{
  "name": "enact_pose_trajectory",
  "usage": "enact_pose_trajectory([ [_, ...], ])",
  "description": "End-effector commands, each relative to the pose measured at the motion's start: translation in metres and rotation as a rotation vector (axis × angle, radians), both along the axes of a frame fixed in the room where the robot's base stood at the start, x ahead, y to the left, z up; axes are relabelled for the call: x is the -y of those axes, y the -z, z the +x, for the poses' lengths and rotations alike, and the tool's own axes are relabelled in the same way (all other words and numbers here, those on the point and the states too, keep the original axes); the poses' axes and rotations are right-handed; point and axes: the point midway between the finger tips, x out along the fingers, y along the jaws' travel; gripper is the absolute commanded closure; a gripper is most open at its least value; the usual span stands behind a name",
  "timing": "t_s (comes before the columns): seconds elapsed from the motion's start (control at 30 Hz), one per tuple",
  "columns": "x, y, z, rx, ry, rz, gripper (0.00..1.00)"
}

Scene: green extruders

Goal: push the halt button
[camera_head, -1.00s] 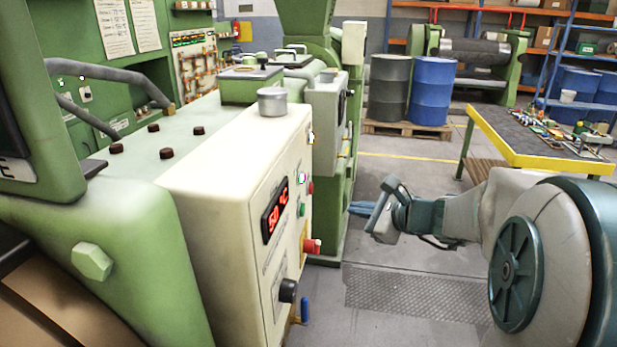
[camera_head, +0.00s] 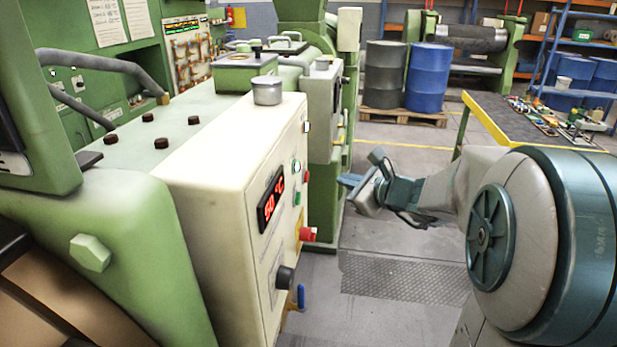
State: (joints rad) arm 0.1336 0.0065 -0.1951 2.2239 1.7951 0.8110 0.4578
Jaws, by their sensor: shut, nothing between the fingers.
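A red mushroom-shaped button (camera_head: 308,234) sticks out from the front of the cream control box (camera_head: 225,190). I take it for the halt button, as no label on it is readable. A small red button (camera_head: 306,176) and a green button (camera_head: 297,199) sit above it on the same face, seen very edge-on. My gripper (camera_head: 344,181) is shut and empty. It points left toward the box and shows to the right of the red mushroom button and higher in the picture, apart from it.
A black knob (camera_head: 285,278) and a blue handle (camera_head: 301,297) are low on the box. A green machine column (camera_head: 322,190) stands behind the buttons. The yellow-edged workbench (camera_head: 500,131) is at right. Bare floor lies between box and arm.

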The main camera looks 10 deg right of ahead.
Motion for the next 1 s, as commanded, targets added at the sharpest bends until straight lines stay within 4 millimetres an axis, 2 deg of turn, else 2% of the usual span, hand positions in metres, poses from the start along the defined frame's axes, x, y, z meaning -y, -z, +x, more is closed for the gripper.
enact_pose_trajectory([
  [0.2,-0.029,0.003,0.009,0.001,-0.002,0.000,1.00],
  [0.4,-0.043,0.001,0.014,0.001,0.000,0.001,1.00],
  [1.0,-0.046,0.000,0.015,0.000,0.001,0.001,1.00],
])
